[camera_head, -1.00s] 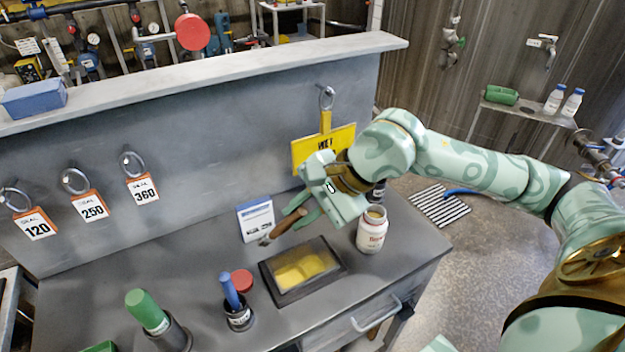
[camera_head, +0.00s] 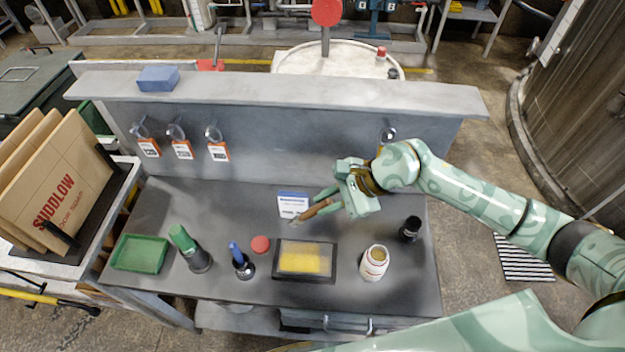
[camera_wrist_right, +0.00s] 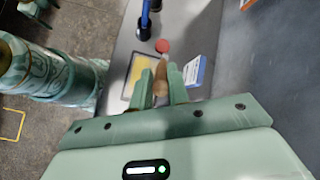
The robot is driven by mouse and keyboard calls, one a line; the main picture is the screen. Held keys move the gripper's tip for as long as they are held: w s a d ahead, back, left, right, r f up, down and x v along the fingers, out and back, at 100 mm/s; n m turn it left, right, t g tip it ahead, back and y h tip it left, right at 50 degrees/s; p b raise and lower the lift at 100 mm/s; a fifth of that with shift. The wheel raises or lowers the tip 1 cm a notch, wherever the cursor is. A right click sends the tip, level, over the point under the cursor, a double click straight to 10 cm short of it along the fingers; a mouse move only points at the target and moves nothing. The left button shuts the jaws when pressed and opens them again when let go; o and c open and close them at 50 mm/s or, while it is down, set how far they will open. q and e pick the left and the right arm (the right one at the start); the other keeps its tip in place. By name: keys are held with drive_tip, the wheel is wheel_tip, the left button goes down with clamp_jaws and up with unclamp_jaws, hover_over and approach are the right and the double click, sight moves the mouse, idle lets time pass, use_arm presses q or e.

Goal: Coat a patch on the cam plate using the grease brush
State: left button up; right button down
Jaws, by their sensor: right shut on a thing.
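My right gripper (camera_head: 335,200) is shut on the grease brush (camera_head: 314,210) by its brown wooden handle. The brush is tilted, its tip pointing down and left, in front of the white and blue card. It also shows between the fingers in the wrist view (camera_wrist_right: 162,75). A dark-framed plate with a yellow surface (camera_head: 304,262), likely the cam plate, lies on the bench in front of the brush. It shows beyond the fingers in the wrist view (camera_wrist_right: 137,73). The brush appears apart from the plate. A white open jar (camera_head: 374,262) stands right of the plate. My left gripper is out of view.
A red lid (camera_head: 260,244), a blue-handled tool in a dark holder (camera_head: 242,262), a green-handled one (camera_head: 190,248) and a green tray (camera_head: 140,253) are left of the plate. A black bottle (camera_head: 410,229) stands at right. The card (camera_head: 292,204) stands behind. Bench front is clear.

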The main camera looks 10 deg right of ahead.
sight(309, 214)
use_arm(q)
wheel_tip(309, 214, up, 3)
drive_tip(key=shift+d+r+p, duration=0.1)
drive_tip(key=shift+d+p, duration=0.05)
drive_tip(key=shift+p, duration=0.25)
use_arm(e)
drive_tip(key=s+a+f+g, duration=0.1)
drive_tip(key=s+a+f, duration=0.1)
drive_tip(key=a+f, duration=0.2)
drive_tip(key=shift+s+f+y, duration=0.15)
drive_tip(key=shift+f+y, duration=0.15)
drive_tip(key=shift+f, duration=0.2)
drive_tip(key=shift+a, duration=0.15)
